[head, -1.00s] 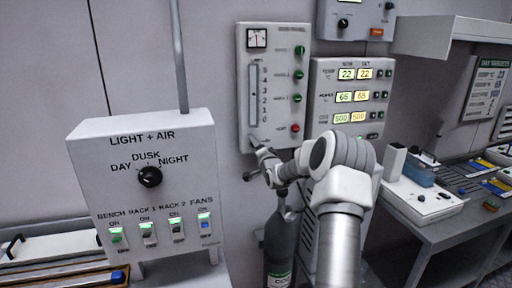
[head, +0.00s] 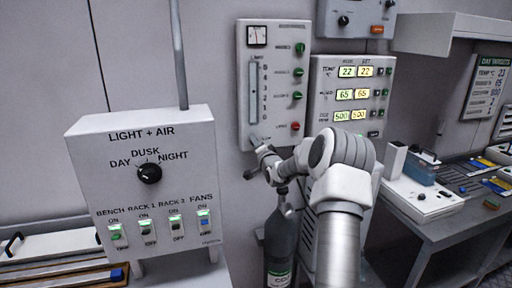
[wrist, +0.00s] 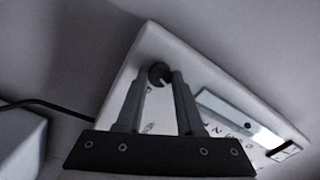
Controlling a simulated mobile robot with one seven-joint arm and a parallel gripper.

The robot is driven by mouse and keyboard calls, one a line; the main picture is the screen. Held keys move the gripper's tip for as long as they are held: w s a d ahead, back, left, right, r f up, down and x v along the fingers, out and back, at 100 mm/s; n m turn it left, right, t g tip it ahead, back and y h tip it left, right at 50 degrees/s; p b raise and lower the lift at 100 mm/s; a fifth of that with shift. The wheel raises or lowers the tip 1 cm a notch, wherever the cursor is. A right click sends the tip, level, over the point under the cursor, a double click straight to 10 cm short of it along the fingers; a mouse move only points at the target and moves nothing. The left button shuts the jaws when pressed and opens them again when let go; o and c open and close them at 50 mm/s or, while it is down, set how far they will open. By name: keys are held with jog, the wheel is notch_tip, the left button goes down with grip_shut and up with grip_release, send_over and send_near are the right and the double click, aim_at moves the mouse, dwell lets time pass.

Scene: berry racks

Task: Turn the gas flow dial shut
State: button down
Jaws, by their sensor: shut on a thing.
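The gas flow dial (wrist: 159,74) is a small round black knob low on the white flow panel (head: 286,85), below its vertical tube. In the wrist view it sits between my gripper's (wrist: 162,76) two fingertips, which are shut on its sides. In the head view my gripper (head: 255,143) reaches the panel's lower left corner from the front, and it hides the dial there. The dial's pointer mark is too small to read.
A light and air switch box (head: 148,185) stands close at left. A readout panel (head: 352,92) is right of the flow panel. A dark gas cylinder (head: 281,245) stands below my wrist. A bench (head: 425,222) with equipment is at right.

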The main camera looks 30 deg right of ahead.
jog(key=shift+n+b, duration=10.95)
jog(key=shift+n, duration=4.45)
jog(key=c, duration=0.5)
grip_release()
jog(key=shift+c, duration=0.2)
